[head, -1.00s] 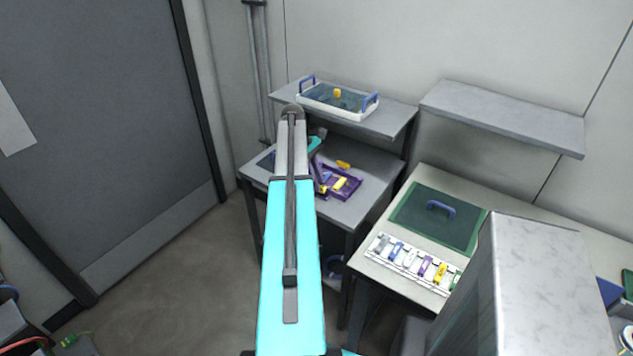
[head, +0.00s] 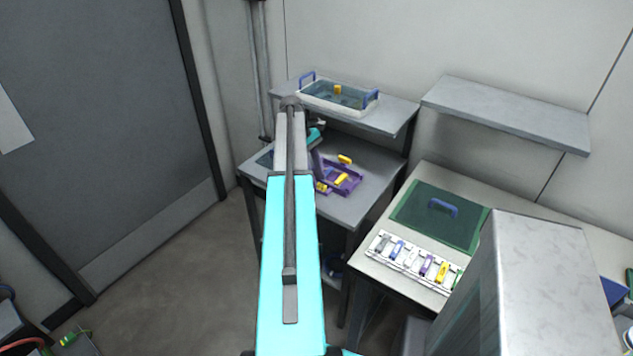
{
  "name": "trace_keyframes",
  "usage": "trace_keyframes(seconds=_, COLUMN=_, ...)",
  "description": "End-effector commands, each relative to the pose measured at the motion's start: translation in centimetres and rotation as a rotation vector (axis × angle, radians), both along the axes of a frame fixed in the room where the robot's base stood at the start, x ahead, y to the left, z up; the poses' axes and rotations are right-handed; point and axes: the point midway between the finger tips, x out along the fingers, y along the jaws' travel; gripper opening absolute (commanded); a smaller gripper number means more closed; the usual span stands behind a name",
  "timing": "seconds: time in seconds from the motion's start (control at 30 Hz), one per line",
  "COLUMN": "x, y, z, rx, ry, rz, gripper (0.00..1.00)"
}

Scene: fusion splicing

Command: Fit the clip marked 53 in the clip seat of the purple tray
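The purple tray (head: 352,187) lies on the grey table, just right of my arm, which covers its left side. A yellow clip (head: 341,179) lies in it, and another yellow piece (head: 321,187) shows at its left edge beside my arm. A third yellow clip (head: 344,159) is at or just behind the tray's far edge; I cannot tell if it touches. No number is legible, so I cannot tell which clip is 53. A purple upright part stands at the tray's left.
A shelf above the table holds a white tray (head: 311,100) with blue handles and a yellow piece inside. A tall grey box (head: 540,270) stands front right.

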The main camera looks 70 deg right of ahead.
Motion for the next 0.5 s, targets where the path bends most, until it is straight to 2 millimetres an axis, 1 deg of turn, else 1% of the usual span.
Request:
trace_keyframes(seconds=0.1, x=0.8, y=-0.3, z=1.6, rx=-0.003, ry=0.001, rz=0.001, gripper=0.32)
trace_keyframes(seconds=0.5, x=2.8, y=-0.8, z=6.9, rx=-0.002, ry=0.003, rz=0.001, gripper=0.32)
